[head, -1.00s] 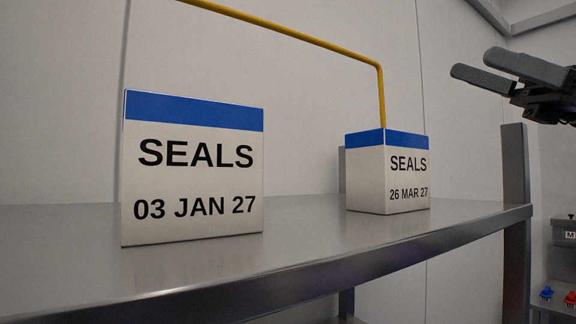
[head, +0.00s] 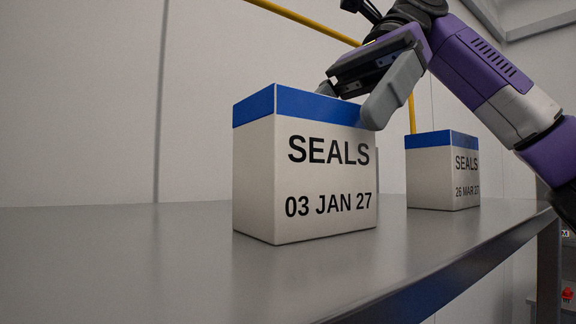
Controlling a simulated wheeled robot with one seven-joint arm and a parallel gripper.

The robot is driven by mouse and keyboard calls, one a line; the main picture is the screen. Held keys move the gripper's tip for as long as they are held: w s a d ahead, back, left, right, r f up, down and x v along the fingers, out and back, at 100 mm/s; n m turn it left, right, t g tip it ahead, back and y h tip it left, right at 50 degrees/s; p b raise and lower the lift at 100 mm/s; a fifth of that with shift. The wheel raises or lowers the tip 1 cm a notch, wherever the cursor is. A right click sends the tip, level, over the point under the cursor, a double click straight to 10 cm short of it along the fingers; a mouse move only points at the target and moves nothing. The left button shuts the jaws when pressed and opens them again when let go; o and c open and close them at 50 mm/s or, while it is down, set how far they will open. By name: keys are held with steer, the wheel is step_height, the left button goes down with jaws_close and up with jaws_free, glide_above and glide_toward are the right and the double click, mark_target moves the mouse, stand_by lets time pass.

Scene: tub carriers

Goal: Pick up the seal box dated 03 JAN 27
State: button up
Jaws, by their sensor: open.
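The seal box dated 03 JAN 27 (head: 300,175) stands upright on the grey metal shelf. It is white with a blue band along its top and black lettering. My gripper (head: 352,103) is open at the box's upper right. One finger shows in front of the box's top right corner and the other finger's tip shows behind its top edge. I cannot tell whether either finger touches the box. A second seal box dated 26 MAR 27 (head: 437,182) stands farther back to the right, with its lettering partly in shadow.
The shelf (head: 150,270) is bare to the left of the boxes, and its front edge runs along the lower right. A yellow bar (head: 300,21) passes behind my gripper and down behind the second box. A plain wall stands behind.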

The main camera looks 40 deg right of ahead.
mark_target(306, 155)
steer(key=shift+p+x, duration=0.5)
steer(key=shift+x, duration=2.4)
steer(key=shift+d+f, duration=0.1)
steer(key=c, duration=1.8)
